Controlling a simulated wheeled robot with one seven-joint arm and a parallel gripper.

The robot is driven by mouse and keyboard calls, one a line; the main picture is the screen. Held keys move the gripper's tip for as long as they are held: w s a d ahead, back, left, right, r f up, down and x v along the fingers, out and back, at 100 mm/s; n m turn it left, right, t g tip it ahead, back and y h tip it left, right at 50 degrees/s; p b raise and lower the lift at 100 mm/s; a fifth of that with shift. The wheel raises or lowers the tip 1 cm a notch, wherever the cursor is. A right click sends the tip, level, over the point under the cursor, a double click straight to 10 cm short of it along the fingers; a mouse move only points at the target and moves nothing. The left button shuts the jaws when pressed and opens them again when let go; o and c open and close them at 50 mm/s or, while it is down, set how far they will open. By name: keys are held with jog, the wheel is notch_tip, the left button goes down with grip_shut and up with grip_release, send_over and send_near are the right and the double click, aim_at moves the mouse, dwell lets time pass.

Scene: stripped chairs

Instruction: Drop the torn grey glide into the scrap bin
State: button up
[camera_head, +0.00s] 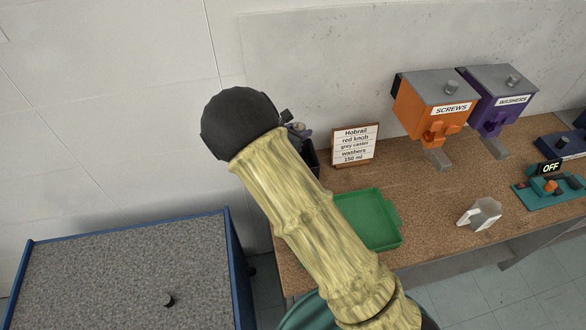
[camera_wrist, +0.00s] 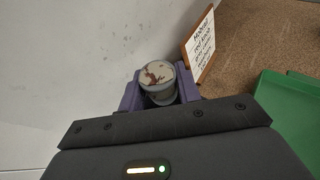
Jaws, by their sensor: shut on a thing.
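In the wrist view my gripper (camera_wrist: 160,92) has its purple fingers shut around the torn grey glide (camera_wrist: 158,77), a short grey cylinder with a pale, red-brown-marked end face. The glide is held up near the pale wall, left of the sign. In the head view my arm covers most of my gripper (camera_head: 299,130); only a small purple-grey part shows beside the dark wrist end, above the bench's left end.
A cork-topped bench (camera_head: 420,210) holds a lettered sign (camera_head: 355,145), a green tray (camera_head: 375,220), an orange screws dispenser (camera_head: 433,105), a purple washers dispenser (camera_head: 500,100), a white angular piece (camera_head: 480,214) and a teal device (camera_head: 550,190) reading OFF. A grey-topped blue-edged table (camera_head: 120,265) bears a small black piece (camera_head: 169,300).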

notch_tip(320, 180, down, 5)
jog(key=b, duration=0.2)
jog(key=shift+b, duration=0.4)
jog(key=o, duration=1)
jog(key=shift+o, duration=0.2)
jog(key=b+v, duration=0.4)
jog(key=v, duration=1.3)
jog(key=shift+s+a+r, duration=0.1)
jog(key=shift+a+r, duration=0.05)
